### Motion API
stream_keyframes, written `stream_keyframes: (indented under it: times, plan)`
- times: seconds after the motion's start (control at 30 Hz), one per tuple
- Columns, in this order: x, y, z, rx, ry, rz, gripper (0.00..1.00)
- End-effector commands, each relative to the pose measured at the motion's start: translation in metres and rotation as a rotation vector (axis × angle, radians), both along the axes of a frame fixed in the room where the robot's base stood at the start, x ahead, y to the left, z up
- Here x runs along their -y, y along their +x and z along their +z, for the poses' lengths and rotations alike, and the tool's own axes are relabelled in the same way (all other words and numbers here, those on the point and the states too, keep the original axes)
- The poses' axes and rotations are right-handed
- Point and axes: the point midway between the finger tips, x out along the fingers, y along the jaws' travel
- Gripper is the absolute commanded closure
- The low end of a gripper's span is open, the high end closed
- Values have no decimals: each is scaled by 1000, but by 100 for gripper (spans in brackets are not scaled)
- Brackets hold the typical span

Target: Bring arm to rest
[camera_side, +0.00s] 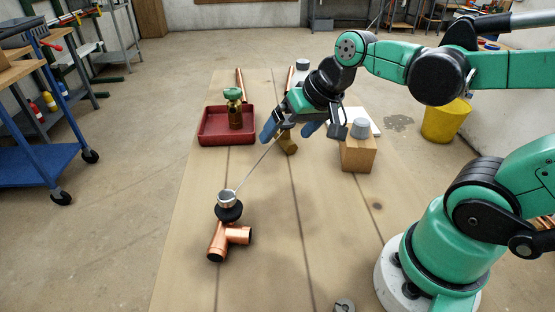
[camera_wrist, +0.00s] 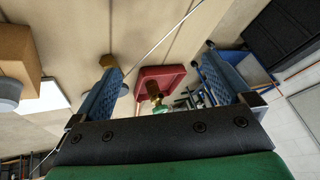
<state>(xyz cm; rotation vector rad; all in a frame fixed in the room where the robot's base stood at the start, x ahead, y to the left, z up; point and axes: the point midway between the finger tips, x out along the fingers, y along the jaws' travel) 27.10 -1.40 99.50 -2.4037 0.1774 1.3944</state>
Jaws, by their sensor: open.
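My gripper (camera_side: 291,130) is in the air over the middle of the table (camera_side: 330,250), with its blue fingers pointing down. In the wrist view my gripper (camera_wrist: 160,75) has its two blue fingers spread wide apart, with nothing held between them. A brass fitting (camera_side: 289,144) shows just below and behind the fingers in the side view. I cannot tell the gap between it and the fingers.
A red tray (camera_side: 205,140) holds a brass valve with a green cap (camera_side: 234,108). A wooden block (camera_side: 358,157) carries a grey cup (camera_side: 360,128). The front middle of the table is mostly clear.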

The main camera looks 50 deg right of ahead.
Motion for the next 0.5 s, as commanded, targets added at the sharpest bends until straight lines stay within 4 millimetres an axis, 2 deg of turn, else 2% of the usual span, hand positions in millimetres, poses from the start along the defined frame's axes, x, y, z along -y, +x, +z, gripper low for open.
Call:
stream_keyframes:
  times: [0.1,0.2,0.5]
  plan:
    - [-10,-10,-1,63,-163,177,2]
    - [-14,-13,-1,93,-238,255,2]
    - [-14,-14,-1,102,-264,279,2]
